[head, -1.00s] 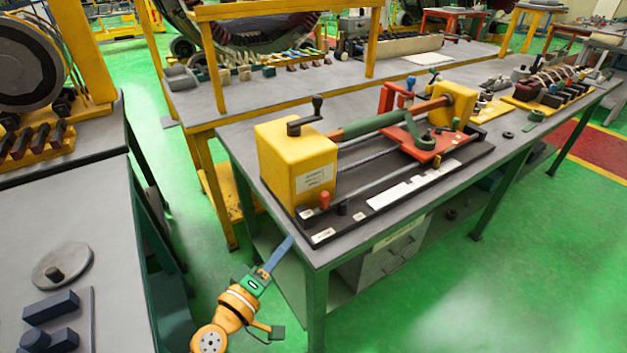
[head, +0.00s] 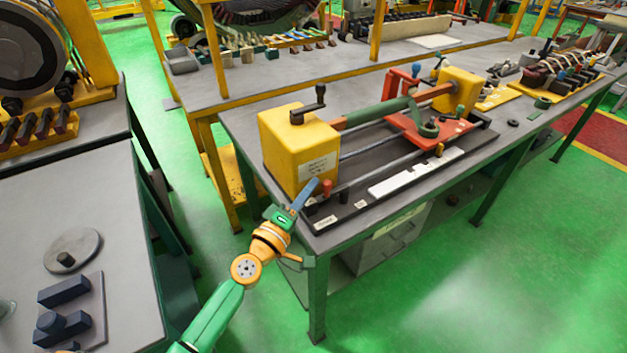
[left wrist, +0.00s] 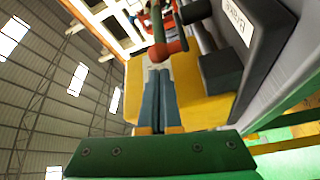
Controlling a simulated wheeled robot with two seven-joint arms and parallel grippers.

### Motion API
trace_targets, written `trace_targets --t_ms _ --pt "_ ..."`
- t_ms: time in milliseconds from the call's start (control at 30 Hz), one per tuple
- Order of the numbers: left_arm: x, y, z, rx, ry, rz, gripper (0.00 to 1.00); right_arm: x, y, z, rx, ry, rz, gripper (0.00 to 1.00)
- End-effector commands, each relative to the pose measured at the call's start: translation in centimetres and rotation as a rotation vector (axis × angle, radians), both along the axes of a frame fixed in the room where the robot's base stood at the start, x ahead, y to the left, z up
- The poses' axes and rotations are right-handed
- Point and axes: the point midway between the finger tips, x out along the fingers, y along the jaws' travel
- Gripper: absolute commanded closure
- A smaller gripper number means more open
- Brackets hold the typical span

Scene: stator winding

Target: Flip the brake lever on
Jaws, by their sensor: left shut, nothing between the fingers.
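The yellow-headed winding machine (head: 300,150) stands on a black base at the near end of the table. A small red-topped lever (head: 327,187) and a short black knob (head: 343,196) stand on the base's front corner. In the left wrist view a label reading "BRAKE" (left wrist: 236,20) lies on the base near a black knob (left wrist: 195,12). My left gripper (head: 312,186) is shut and empty, its blue fingertips just left of the red-topped lever. In the left wrist view the red part (left wrist: 168,48) is right ahead of the fingertips; I cannot tell whether they touch.
The table's near corner (head: 315,245) lies close under my left arm. A black crank handle (head: 308,105) stands on the yellow head. Another grey table (head: 75,200) with a disc and blocks is at left. Green floor is open at front right.

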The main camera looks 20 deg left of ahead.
Motion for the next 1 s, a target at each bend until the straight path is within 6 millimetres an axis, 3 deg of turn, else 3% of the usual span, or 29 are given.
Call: trace_targets --t_ms 233,1000 --pt "1.7 -0.3 0.1 0.0 0.0 -0.001 1.0 0.0 0.0 0.0 0.0 -0.001 0.0 1.0" --pt "1.3 -0.6 0.1 -0.001 0.002 0.074 1.0 0.1 0.0 0.8 0.0 -0.001 0.0 1.0"
